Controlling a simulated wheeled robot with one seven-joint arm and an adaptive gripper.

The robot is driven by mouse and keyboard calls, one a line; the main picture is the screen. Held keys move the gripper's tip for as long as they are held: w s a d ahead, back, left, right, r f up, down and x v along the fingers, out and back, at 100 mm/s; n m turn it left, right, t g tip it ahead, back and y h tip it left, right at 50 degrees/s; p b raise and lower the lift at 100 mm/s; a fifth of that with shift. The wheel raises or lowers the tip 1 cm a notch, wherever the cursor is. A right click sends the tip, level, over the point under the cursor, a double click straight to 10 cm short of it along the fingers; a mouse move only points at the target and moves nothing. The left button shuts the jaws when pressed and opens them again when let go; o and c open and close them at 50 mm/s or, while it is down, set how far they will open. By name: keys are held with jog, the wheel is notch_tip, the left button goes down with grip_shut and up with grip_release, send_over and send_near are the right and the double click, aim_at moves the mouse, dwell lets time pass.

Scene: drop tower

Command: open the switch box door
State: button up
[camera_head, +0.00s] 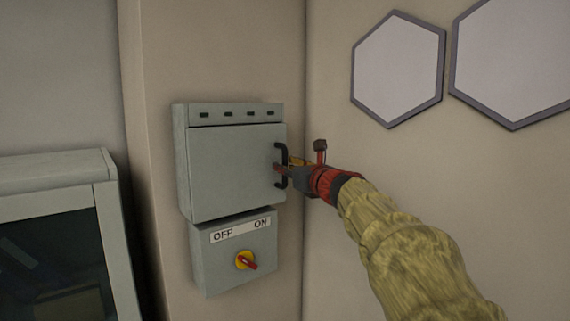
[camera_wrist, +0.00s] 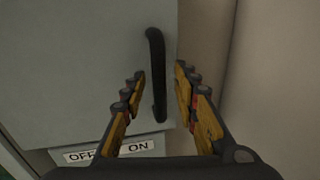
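The grey switch box (camera_head: 185,160) is fixed to the wall, and its door (camera_head: 232,172) looks shut. A black upright bar handle (camera_head: 284,166) is on the door's right side; it also shows in the wrist view (camera_wrist: 156,75). My gripper (camera_head: 284,168) is at the handle. In the wrist view my gripper (camera_wrist: 160,80) is open, with one finger on each side of the handle's lower part and gaps between. I cannot tell how far the fingertips are from the door face.
Below the door is a lower box (camera_head: 215,266) with an OFF/ON label (camera_head: 240,230) and a red and yellow rotary switch (camera_head: 246,260). A wall corner is close on the right. A grey-framed dark cabinet (camera_head: 75,195) stands at left. Hexagonal panels (camera_head: 398,70) hang at upper right.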

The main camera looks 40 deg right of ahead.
jog(key=shift+w+d, duration=0.1)
jog(key=shift+w, duration=0.55)
jog(key=c, duration=0.4)
jog(key=c, duration=0.3)
grip_shut()
